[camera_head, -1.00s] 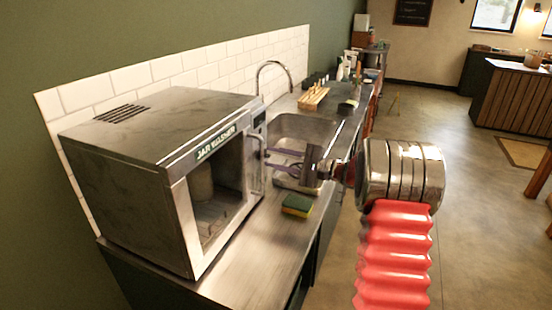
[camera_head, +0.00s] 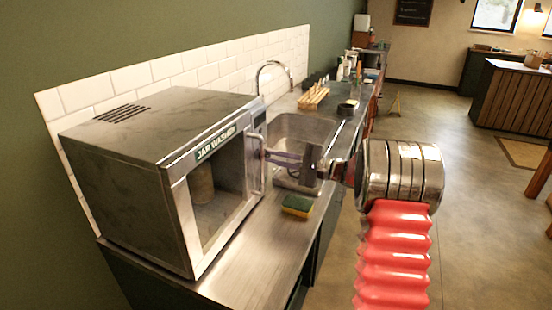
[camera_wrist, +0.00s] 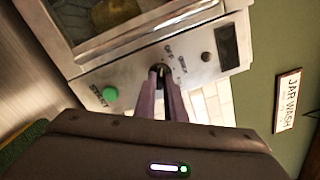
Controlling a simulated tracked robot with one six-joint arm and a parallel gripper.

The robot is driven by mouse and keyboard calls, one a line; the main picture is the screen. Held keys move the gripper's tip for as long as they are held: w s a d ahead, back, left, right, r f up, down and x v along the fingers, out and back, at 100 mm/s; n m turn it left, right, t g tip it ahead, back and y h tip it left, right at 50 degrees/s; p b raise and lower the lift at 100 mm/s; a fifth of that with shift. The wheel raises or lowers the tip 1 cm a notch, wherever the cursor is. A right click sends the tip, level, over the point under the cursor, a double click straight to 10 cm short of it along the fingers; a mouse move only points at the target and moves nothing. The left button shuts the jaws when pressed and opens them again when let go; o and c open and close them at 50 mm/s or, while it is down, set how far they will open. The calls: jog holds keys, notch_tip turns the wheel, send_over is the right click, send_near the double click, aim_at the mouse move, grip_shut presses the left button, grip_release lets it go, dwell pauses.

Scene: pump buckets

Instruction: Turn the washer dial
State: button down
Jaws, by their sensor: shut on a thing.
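The jar washer (camera_head: 150,160) is a steel box with a glass door, with its label on the front top edge. Its control panel (camera_wrist: 120,90) faces my wrist camera, with a green START button (camera_wrist: 110,95), a small dark knob (camera_wrist: 206,57) and a dark display (camera_wrist: 228,46). The dark dial (camera_wrist: 161,69) sits between them, partly covered by my fingers. My gripper (camera_wrist: 161,74) has its two purple fingers shut on the dial, one on each side. In the head view my gripper (camera_head: 268,155) reaches left to the washer's right front edge.
A green and yellow sponge (camera_head: 297,205) lies on the steel counter below my gripper. A sink (camera_head: 300,130) with a curved tap (camera_head: 272,66) is behind my gripper. A jar-like object (camera_head: 201,185) stands inside the washer. Open floor lies to the right.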

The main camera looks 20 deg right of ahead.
jog(key=shift+f+m, duration=0.1)
jog(key=shift+m, duration=0.3)
jog(key=m, duration=0.5)
jog(key=shift+a, duration=0.1)
jog(key=m, duration=0.6)
dwell(0.3)
jog(key=c, duration=1.8)
grip_release()
jog(key=shift+c, duration=0.2)
jog(key=shift+s, duration=0.1)
